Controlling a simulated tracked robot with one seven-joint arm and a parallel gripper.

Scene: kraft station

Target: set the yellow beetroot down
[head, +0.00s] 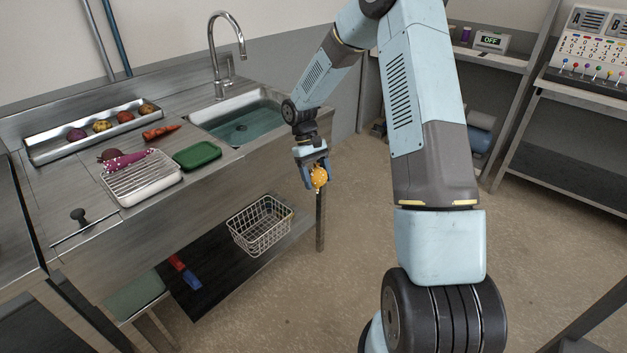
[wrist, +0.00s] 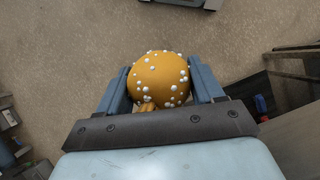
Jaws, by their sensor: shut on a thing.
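The yellow beetroot (wrist: 158,79) is round, orange-yellow and dotted with white spots. My gripper (head: 317,178) is shut on it, with one finger on each side in the wrist view. In the head view the beetroot (head: 319,177) hangs in the air at the right end of the steel sink counter, over the floor side. The gripper points downward there and touches nothing else that I can see.
A wire basket (head: 261,226) stands on the lower shelf.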

